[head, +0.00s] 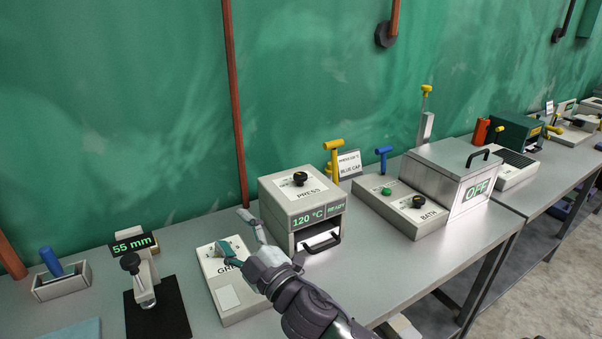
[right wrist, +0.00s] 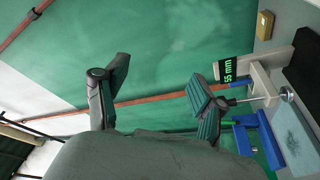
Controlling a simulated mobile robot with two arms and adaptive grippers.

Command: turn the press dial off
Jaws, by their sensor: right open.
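The press (head: 304,212) is a beige box on the grey bench, with a black dial (head: 300,179) on its top plate marked PRESS. Its front display reads 120 °C, with small green text beside it that I cannot read surely. My right gripper (head: 234,231) is open and empty, left of the press and above a beige panel (head: 232,303) whose label is partly hidden. It is apart from the dial. Its two spread fingers also show in the right wrist view (right wrist: 158,88), where neither press nor dial is seen. My left gripper is not in view.
A bath unit (head: 412,203) with its own black dial and a metal tank reading OFF stands right of the press. A yellow-handled lever (head: 334,158) stands behind the press. A 55 mm gauge (head: 134,245) and a blue-handled tool (head: 52,262) are at left.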

